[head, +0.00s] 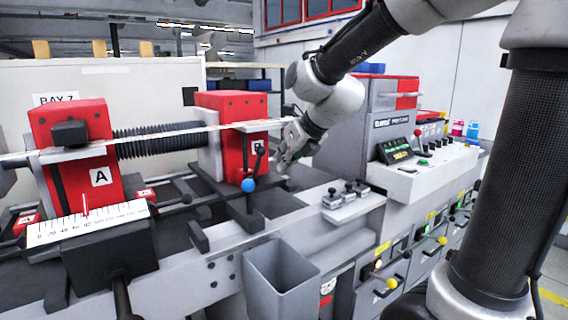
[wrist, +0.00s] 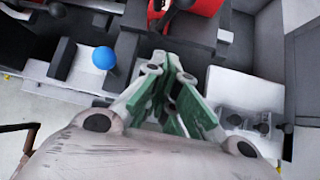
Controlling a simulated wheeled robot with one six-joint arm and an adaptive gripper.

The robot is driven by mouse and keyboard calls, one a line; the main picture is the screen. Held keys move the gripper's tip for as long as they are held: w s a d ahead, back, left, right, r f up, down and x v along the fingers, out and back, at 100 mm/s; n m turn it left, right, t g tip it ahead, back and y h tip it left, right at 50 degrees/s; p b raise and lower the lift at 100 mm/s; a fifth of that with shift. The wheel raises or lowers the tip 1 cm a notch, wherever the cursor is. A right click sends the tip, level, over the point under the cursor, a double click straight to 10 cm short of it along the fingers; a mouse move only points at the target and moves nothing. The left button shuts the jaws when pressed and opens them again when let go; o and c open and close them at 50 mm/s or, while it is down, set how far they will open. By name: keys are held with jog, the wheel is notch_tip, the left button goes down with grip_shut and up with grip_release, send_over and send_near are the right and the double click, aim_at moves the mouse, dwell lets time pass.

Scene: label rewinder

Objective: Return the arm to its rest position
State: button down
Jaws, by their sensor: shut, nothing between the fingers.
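My gripper (head: 283,160) is shut and empty in the head view, to the right of the red block marked B (head: 232,105). It hangs above the bed of the label rewinder (head: 180,270). My arm reaches in from the right, bent at the elbow. In the wrist view my gripper (wrist: 172,80) has its green-padded fingers together, with the machine bed beneath. A lever with a blue ball knob (head: 248,185) stands left of the gripper, and the knob also shows in the wrist view (wrist: 104,58).
A red block marked A (head: 75,150) and a white scale (head: 88,223) are at the left. A grey bin (head: 280,280) stands in front. Small clamps (head: 345,193) sit right of the gripper. A control console (head: 420,160) is behind my arm.

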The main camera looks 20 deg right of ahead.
jog(key=shift+s+a+r, duration=0.2)
jog(key=shift+s+r, duration=0.05)
jog(key=shift+s, duration=0.25)
